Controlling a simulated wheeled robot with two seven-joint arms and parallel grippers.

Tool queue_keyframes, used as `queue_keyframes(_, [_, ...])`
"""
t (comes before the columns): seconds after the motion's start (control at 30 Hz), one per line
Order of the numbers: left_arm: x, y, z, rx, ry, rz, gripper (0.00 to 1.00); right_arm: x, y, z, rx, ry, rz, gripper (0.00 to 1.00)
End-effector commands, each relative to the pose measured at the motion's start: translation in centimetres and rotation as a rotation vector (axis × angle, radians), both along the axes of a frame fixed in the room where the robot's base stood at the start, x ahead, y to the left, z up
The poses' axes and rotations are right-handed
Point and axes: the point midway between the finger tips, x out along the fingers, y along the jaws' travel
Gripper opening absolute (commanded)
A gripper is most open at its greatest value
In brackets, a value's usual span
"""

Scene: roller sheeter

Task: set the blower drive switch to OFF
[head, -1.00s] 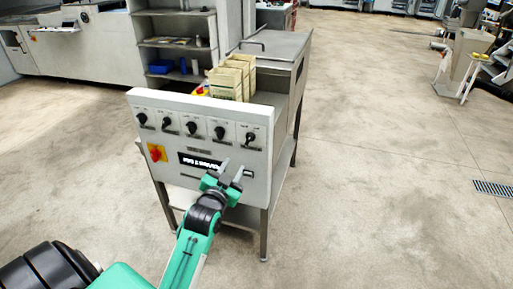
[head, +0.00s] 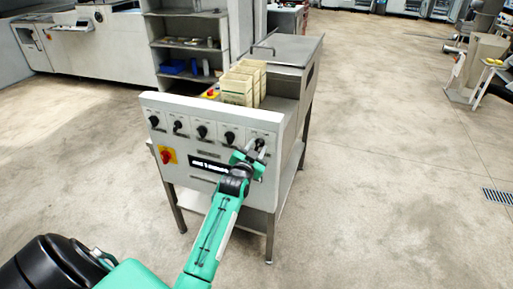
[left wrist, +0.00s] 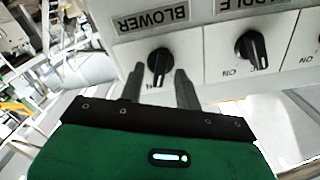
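The blower switch is a black rotary knob (left wrist: 158,62) under an upside-down BLOWER label (left wrist: 152,17) in the left wrist view. In the head view it is the rightmost knob (head: 260,142) of the row on the white control panel (head: 215,112), partly covered by my gripper. My left gripper (head: 257,147) is at this knob; in the left wrist view its fingers (left wrist: 159,80) are apart, one on each side of the knob. I cannot tell whether they touch it. The position lettering is mostly hidden. My right gripper is out of view.
A neighbouring knob (left wrist: 250,47) sits close beside the blower knob. A red-on-yellow switch (head: 167,156) is at the panel's lower left. Paper stacks (head: 243,83) stand behind the panel. The floor (head: 400,180) to the right is clear.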

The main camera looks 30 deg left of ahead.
Motion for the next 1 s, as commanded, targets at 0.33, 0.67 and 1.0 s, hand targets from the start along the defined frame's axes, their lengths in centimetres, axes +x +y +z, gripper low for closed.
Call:
queue_keyframes(0.33, [0.16,0.04,-0.06,0.001,0.001,0.000,0.26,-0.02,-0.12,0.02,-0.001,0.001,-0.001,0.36])
queue_keyframes(0.67, [0.15,0.03,-0.06,-0.002,0.001,-0.001,0.00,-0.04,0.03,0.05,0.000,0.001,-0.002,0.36])
queue_keyframes(1.0, [0.15,0.06,0.08,-0.115,-0.025,0.001,0.00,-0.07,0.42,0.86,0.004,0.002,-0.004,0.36])
